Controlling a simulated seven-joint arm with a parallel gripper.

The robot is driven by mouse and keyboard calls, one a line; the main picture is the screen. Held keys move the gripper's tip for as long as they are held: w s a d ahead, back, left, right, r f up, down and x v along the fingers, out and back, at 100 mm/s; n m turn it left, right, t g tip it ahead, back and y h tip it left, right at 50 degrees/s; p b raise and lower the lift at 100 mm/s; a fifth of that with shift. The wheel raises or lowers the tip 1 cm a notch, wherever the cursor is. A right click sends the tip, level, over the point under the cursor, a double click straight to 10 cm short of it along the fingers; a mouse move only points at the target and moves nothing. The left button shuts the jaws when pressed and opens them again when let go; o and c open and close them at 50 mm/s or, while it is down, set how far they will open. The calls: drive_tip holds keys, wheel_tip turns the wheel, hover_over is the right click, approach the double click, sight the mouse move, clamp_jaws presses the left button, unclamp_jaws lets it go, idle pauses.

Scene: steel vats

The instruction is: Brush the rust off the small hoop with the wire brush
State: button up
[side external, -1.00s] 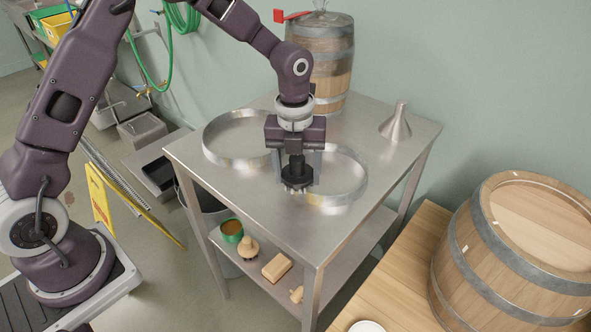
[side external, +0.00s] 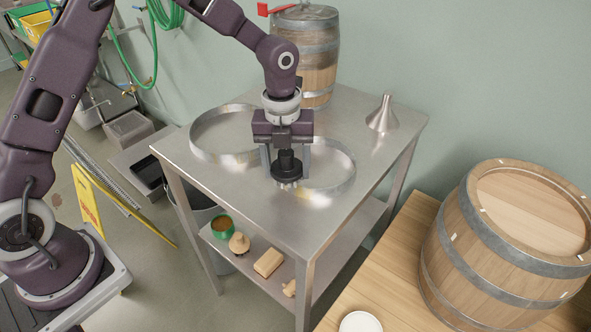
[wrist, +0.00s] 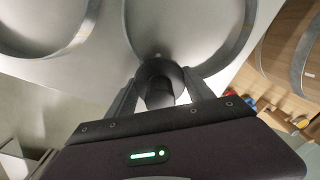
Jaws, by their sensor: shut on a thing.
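The wire brush (side external: 287,168) is a dark, round-headed tool with pale bristles below. My gripper (side external: 287,160) is shut on it and holds it upright, bristles down, over the near left rim of the right-hand hoop. This hoop (side external: 341,185) looks like the smaller one and lies flat on the steel table. A dull brownish tint shows on its near side. Whether the bristles touch the rim is unclear. In the wrist view the brush (wrist: 162,84) sits between my fingers at the edge of the hoop (wrist: 127,28). A wider hoop (side external: 199,148) lies to the left.
The steel table (side external: 260,215) is clear at the front. A funnel (side external: 383,115) stands at its right and a small barrel (side external: 318,75) at the back. A larger barrel (side external: 450,250) stands at right.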

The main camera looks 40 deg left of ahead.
drive_tip(key=shift+a, duration=0.9)
drive_tip(key=shift+a+r, duration=0.1)
drive_tip(key=shift+a, duration=0.05)
drive_tip(key=shift+r, duration=4)
